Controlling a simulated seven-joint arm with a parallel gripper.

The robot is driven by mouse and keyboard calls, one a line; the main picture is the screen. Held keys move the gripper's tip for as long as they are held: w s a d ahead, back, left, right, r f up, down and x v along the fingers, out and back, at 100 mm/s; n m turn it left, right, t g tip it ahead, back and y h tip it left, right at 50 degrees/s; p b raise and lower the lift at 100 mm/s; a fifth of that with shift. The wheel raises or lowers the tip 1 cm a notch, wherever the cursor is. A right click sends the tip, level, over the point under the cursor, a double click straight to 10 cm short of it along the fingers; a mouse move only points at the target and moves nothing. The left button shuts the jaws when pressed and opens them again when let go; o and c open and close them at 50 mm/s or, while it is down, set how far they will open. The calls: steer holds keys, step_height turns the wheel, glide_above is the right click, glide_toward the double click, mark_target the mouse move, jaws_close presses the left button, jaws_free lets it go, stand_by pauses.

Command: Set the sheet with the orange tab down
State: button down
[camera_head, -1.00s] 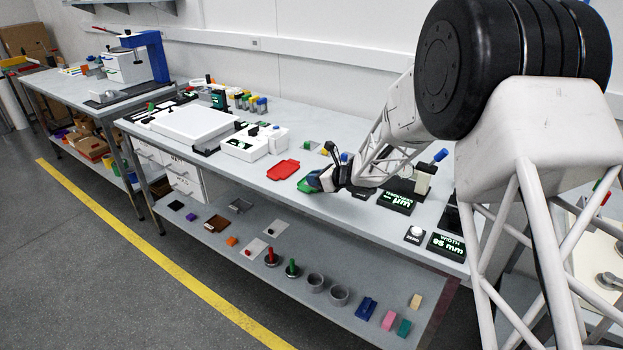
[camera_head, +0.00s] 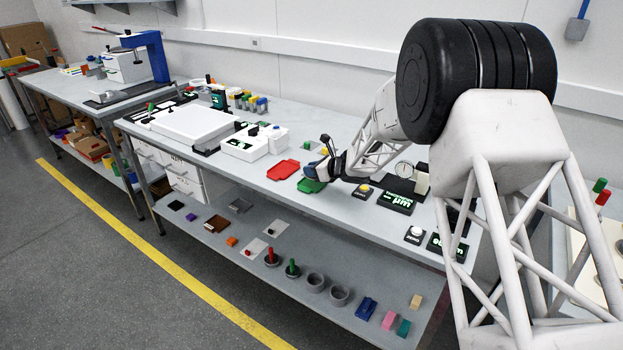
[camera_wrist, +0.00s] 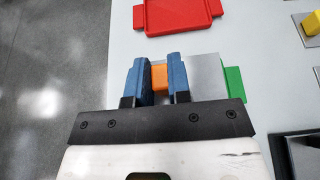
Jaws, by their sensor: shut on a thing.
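My gripper (camera_wrist: 160,82) has two blue fingers shut on the orange tab (camera_wrist: 159,77) in the wrist view. The thin grey sheet (camera_wrist: 207,74) with that tab extends to the right of the fingers. Part of it is hidden behind the gripper. The sheet overlaps a green tray (camera_wrist: 235,86), whose right edge shows beyond it; I cannot tell whether they touch. In the head view my gripper (camera_head: 318,171) is low over the bench beside the green tray (camera_head: 311,186), and the sheet is not clearly visible there.
A red tray (camera_wrist: 178,14) lies just beyond the gripper, also in the head view (camera_head: 283,170). A plate with a yellow block (camera_wrist: 312,21) is at the right of the wrist view. The bench's front edge is close by.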

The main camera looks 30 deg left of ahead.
steer(key=shift+f, duration=1.75)
steer(key=shift+f, duration=0.1)
steer(key=c, duration=1.3)
jaws_free()
steer(key=shift+c, duration=0.2)
steer(key=shift+v, duration=6.05)
